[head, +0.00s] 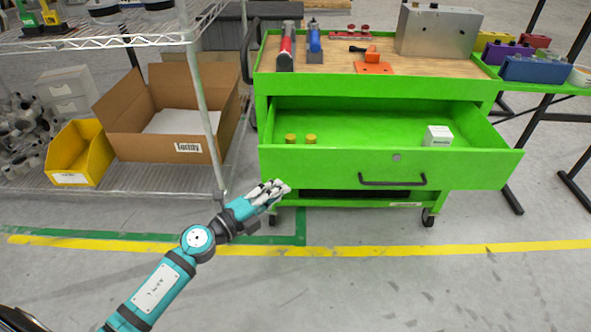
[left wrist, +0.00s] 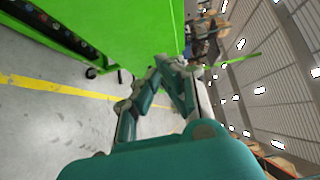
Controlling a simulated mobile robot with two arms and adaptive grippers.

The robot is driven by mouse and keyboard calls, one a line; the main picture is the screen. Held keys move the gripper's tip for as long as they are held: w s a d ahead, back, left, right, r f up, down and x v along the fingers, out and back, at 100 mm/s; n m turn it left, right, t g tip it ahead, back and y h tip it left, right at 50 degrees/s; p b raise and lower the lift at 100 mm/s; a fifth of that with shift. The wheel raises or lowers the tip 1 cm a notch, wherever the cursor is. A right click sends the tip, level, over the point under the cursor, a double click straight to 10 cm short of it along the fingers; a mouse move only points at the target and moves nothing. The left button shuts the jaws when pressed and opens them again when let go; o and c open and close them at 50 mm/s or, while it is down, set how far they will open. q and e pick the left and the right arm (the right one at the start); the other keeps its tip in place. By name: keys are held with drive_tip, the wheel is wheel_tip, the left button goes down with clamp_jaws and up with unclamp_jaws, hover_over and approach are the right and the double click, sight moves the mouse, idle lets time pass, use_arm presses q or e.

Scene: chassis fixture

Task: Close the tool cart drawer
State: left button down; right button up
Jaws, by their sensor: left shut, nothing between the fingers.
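The green tool cart (head: 375,92) stands on the right side of the head view. Its drawer (head: 335,168) is pulled out toward me, with a dark bar handle (head: 392,181) on the front. Inside the drawer are two small yellow cylinders (head: 291,139) and a small white box (head: 438,136). My left gripper (head: 284,187) is shut and empty, near the lower left corner of the drawer front; I cannot tell whether it touches. In the left wrist view the gripper (left wrist: 158,75) is in front of a green cart surface (left wrist: 125,35). My right gripper is not in view.
A wire shelf (head: 150,185) at the left holds a cardboard box (head: 190,152) and a yellow bin (head: 92,160). Tools and a metal box (head: 437,30) sit on the cart top. A green side table (head: 560,88) stands at the right. The floor in front is clear.

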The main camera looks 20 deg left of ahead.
sight(310, 159)
use_arm(q)
drive_tip(key=w, duration=0.3)
drive_tip(key=w+d+b, duration=0.1)
drive_tip(key=w, duration=0.4)
drive_tip(key=shift+w+d+f+b, duration=0.15)
drive_tip(key=shift+w+d+b, duration=0.15)
drive_tip(key=shift+w+d, duration=0.1)
drive_tip(key=shift+w+a, duration=0.1)
drive_tip(key=shift+w, duration=0.2)
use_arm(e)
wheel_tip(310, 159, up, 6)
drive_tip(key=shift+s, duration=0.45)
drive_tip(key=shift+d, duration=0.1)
